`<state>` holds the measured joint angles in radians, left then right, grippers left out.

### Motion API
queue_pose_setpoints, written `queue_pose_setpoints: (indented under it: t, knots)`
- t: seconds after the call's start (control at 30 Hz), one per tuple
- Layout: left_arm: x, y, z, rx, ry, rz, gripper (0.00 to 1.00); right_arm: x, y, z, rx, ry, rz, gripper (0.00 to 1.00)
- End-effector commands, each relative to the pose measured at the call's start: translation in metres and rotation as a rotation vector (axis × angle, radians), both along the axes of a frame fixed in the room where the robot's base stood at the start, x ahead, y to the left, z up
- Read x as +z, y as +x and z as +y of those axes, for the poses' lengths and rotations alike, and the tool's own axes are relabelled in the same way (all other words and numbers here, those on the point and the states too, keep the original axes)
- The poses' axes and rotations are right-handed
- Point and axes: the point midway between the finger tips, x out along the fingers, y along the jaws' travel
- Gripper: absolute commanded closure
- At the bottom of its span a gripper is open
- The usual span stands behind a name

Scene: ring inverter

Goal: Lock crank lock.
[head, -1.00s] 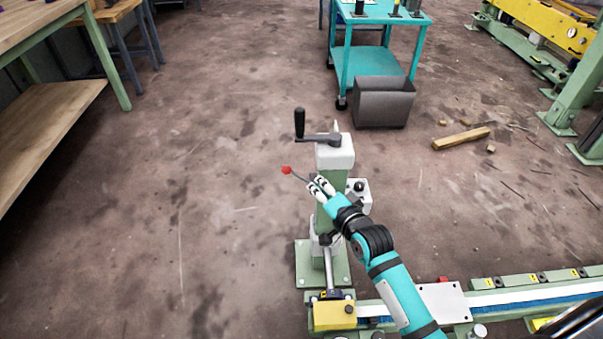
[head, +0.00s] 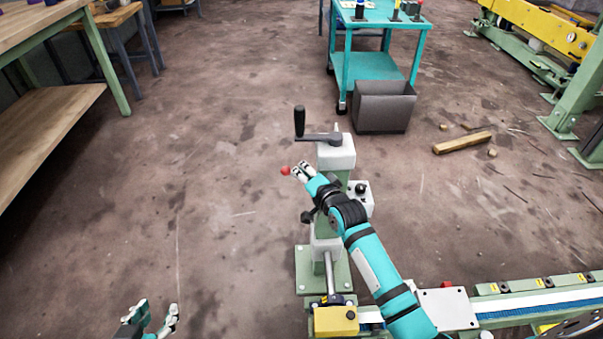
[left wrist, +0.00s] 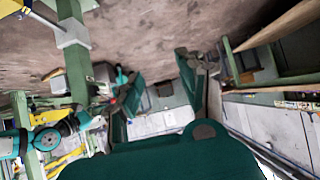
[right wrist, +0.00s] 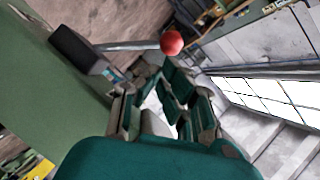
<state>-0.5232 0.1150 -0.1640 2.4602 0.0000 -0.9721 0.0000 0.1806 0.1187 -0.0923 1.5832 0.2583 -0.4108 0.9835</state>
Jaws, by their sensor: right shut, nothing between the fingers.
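The crank lock is a lever with a red ball knob (head: 285,171), sticking out left of the green post in the head view. Its thin rod (right wrist: 130,45) runs from a dark block to the knob in the right wrist view. The crank (head: 320,138) with its black upright handle (head: 299,122) sits on top of the post's white head (head: 335,154). My right gripper (head: 301,168) is shut and empty, its fingertips close to the knob; contact is unclear. My left gripper (head: 157,306) is open and empty, low at the left, far from the post.
A green and white rail (head: 520,298) with a yellow block (head: 335,319) lies at the post's foot. A grey bin (head: 384,106) and a teal cart (head: 378,62) stand behind. A wooden bench (head: 40,130) is at far left. The floor left of the post is clear.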

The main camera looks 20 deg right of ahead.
Motion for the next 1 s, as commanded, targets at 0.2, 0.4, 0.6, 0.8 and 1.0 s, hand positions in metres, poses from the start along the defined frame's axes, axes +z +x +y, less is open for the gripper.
queue_pose_setpoints:
  t: [0.2,0.4,0.6,0.8,1.0]
  knots:
    - [0.009,0.008,-0.004,-0.004,-0.015,-0.063,0.60,-0.002,0.007,0.001,0.000,0.000,0.000,1.00]
    - [0.010,0.009,-0.004,-0.005,-0.016,-0.067,0.60,-0.001,0.007,0.001,0.000,0.000,0.000,1.00]
    - [0.009,0.008,-0.004,-0.004,-0.014,-0.059,0.60,-0.001,0.007,0.001,0.000,-0.002,0.001,1.00]
    - [-0.004,-0.007,0.003,0.004,0.010,0.046,0.60,-0.001,0.008,0.003,0.000,-0.022,0.008,1.00]
    - [-0.025,-0.034,0.013,0.016,0.048,0.217,0.60,-0.002,0.009,0.005,0.000,-0.059,0.018,1.00]
